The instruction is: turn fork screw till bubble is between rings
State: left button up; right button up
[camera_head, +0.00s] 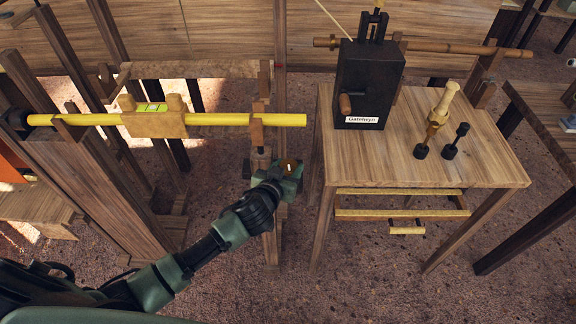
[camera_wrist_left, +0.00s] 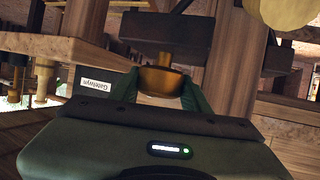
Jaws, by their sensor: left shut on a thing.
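A yellow roller (camera_head: 220,119) lies level across wooden supports. A wooden block with a level vial (camera_head: 151,107) sits on it. The vial looks green; its bubble and rings are too small to make out. The wooden fork (camera_head: 257,130) carries the roller near its right end. My left gripper (camera_head: 287,168) is below the fork. In the left wrist view my left gripper (camera_wrist_left: 163,88) is shut on the fork screw's round brass-coloured knob (camera_wrist_left: 163,78), with a green finger on each side. The screw's shaft rises into a dark block above. My right gripper is not in view.
A wooden table (camera_head: 480,172) stands to the right. On it are a black box (camera_head: 368,80) with a side handle, a pale-handled tool (camera_head: 438,118) and a small black piece (camera_head: 456,140). Wooden posts frame the roller on the left. Floor shows between the stand and the table.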

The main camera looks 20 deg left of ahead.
pick_arm(q)
jog(key=shift+s+d+f, duration=0.1)
jog(key=shift+d, duration=0.1)
jog(key=o, duration=1.1)
jog(key=shift+c, duration=0.2)
